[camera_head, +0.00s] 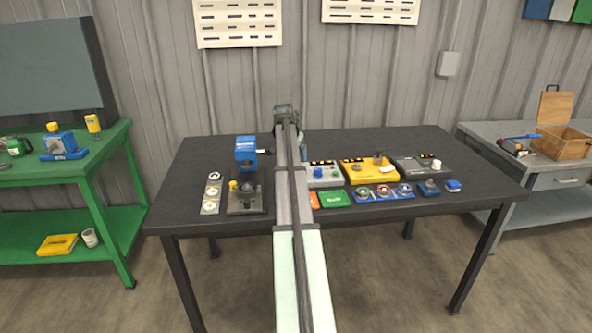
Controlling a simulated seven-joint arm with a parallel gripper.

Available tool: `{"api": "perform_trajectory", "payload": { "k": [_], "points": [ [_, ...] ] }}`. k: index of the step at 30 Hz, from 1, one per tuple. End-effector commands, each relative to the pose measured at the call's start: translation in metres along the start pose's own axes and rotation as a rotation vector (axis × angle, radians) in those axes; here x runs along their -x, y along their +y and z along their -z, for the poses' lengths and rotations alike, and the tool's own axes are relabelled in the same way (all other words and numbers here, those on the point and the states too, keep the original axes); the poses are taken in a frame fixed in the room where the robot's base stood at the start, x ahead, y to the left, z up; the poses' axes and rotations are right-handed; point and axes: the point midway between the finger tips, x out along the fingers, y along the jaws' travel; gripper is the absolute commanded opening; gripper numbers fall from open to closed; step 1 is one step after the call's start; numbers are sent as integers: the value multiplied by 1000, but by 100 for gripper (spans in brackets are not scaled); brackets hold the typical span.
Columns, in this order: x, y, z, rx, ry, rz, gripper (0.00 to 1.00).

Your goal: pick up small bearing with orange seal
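Several small round bearings lie at the front of the black table. A blue tray (374,198) right of my arm holds three of them: one with a green ring (364,192), one with a reddish-orange ring (384,191) and one with a blue ring (404,189). The reddish-orange one looks like the orange-sealed bearing, but it is too small to be sure. My arm reaches up the middle of the picture over the table, left of this tray. My gripper is hidden behind the arm, so its opening and contents do not show.
Behind the tray stand grey, yellow (368,173) and dark fixtures. A pale strip (212,207) and blue machine (246,150) stand left. The table's front-right corner is clear.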

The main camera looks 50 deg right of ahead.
Motion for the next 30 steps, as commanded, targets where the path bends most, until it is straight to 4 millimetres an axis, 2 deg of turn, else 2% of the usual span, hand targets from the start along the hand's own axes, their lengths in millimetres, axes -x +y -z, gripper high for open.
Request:
{"api": "perform_trajectory", "payload": {
  "k": [8,19,27,30],
  "points": [
    [-12,0,0,0,-1,-1,84],
    [-54,1,-1,0,-1,-1,84],
    [-58,2,-1,0,0,0,84],
    [-58,2,-1,0,0,0,74]
  ]
}}
